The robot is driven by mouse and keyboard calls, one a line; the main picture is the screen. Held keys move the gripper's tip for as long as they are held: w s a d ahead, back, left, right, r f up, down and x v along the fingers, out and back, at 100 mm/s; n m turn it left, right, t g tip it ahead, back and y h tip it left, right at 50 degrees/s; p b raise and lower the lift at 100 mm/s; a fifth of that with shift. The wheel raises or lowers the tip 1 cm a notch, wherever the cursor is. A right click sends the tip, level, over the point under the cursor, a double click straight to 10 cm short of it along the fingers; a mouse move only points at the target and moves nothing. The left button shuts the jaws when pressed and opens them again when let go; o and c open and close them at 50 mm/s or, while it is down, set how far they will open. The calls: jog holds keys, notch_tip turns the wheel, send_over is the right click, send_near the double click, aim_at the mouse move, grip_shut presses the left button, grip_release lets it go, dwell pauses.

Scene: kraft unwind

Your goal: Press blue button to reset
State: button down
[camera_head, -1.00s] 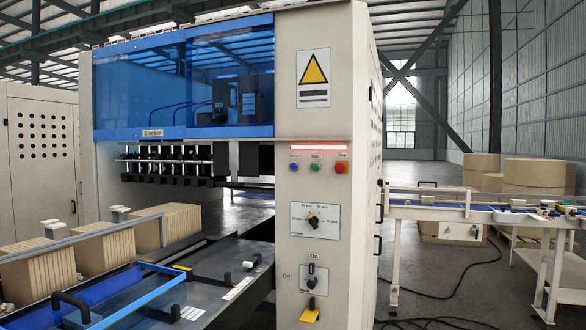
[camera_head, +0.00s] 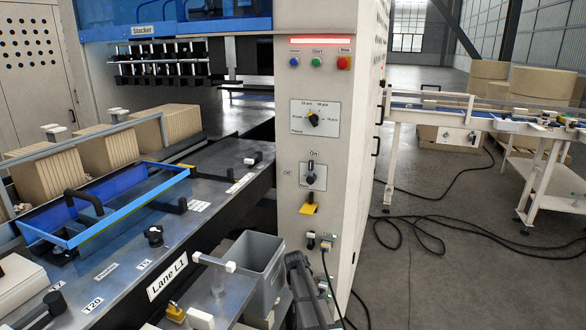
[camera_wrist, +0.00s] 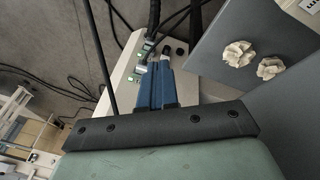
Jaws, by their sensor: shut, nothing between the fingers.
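The blue button (camera_head: 294,62) is at the left end of a row of three on the cream machine column, under a lit red bar. A small label above it is too blurred to read surely. The green button (camera_head: 317,62) and the red button (camera_head: 344,63) sit to its right. My gripper (camera_wrist: 155,75) shows in the wrist view with its blue fingers together and nothing between them. It is low, over the column's foot with cables and green-lit sockets, well below the blue button. The wrist view does not show the buttons.
Below the buttons are a rotary selector (camera_head: 313,118), an On/Off switch (camera_head: 311,175) and a yellow tag (camera_head: 308,209). A grey bin (camera_head: 253,262) stands left of the column's foot; crumpled paper (camera_wrist: 238,54) shows in the wrist view. Black cables (camera_head: 420,232) lie on the floor at right.

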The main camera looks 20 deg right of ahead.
aim_at(292, 61)
jog(key=w+d+r+t, duration=0.2)
jog(key=w+r, duration=0.5)
jog(key=r, duration=0.6)
jog(key=w+d+r+m+t, duration=0.15)
jog(key=w+r, duration=0.45)
jog(key=r, duration=0.6)
jog(key=w+d+r+t, duration=0.2)
jog(key=w+r, duration=0.5)
jog(key=r, duration=0.6)
jog(key=a+r+t, duration=0.2)
jog(key=r, duration=2)
jog(key=a+r+t+y, duration=0.1)
jog(key=a+r+t, duration=0.1)
jog(key=r, duration=2)
jog(key=shift+w+r+t+y, duration=0.3)
jog(key=shift+w+t, duration=0.05)
jog(key=shift+w+d+n, duration=0.15)
jog(key=shift+n, duration=0.1)
jog(key=shift+w+d, duration=3)
jog(key=shift+w+d, duration=0.1)
jog(key=shift+w+d, duration=0.2)
